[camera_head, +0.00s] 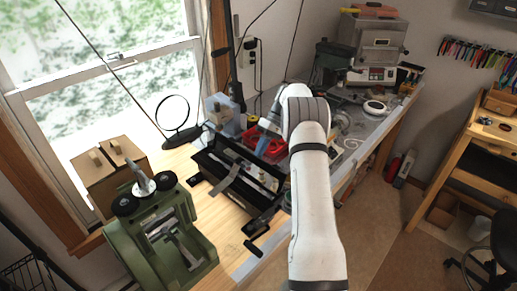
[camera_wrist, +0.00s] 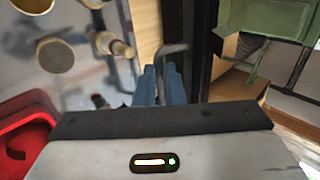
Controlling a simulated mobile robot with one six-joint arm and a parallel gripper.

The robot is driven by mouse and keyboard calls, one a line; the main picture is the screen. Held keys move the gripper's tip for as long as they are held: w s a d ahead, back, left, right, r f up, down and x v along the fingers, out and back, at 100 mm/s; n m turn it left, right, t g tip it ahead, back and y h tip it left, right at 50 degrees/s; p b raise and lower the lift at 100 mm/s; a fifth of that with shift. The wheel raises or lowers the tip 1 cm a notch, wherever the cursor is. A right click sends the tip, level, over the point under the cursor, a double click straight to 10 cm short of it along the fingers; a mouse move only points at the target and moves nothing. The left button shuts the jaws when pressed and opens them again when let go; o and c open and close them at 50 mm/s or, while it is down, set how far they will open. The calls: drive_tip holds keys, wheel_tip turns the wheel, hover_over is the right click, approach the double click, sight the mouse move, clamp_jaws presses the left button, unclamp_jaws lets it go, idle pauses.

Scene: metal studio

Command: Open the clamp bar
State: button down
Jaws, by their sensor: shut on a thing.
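A long black bench machine (camera_head: 212,165) lies across the wooden bench, with a grey bar (camera_head: 229,182) across it and a black crank at its near end. I take it to carry the clamp bar. My gripper (camera_head: 263,146) is at its far right side, partly behind my arm. In the wrist view, my gripper's blue fingers (camera_wrist: 164,80) are close together, shut on a thin grey curved handle (camera_wrist: 172,48), seemingly the clamp bar's. The handle lies beside a black rail (camera_wrist: 201,45). The grip itself is mostly hidden between the fingers.
A red tray (camera_head: 262,143) sits right behind the machine and also shows in the wrist view (camera_wrist: 25,130). A green rolling machine (camera_head: 160,235) stands at the near left, cardboard boxes (camera_head: 105,170) by the window. Several round-topped tools (camera_wrist: 55,55) stand near the fingers.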

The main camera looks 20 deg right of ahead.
drive_tip(key=shift+d, duration=0.1)
drive_tip(key=c, duration=1.5)
unclamp_jaws()
drive_tip(key=shift+b+v, duration=0.75)
drive_tip(key=shift+v, duration=3.1)
drive_tip(key=shift+c, duration=0.2)
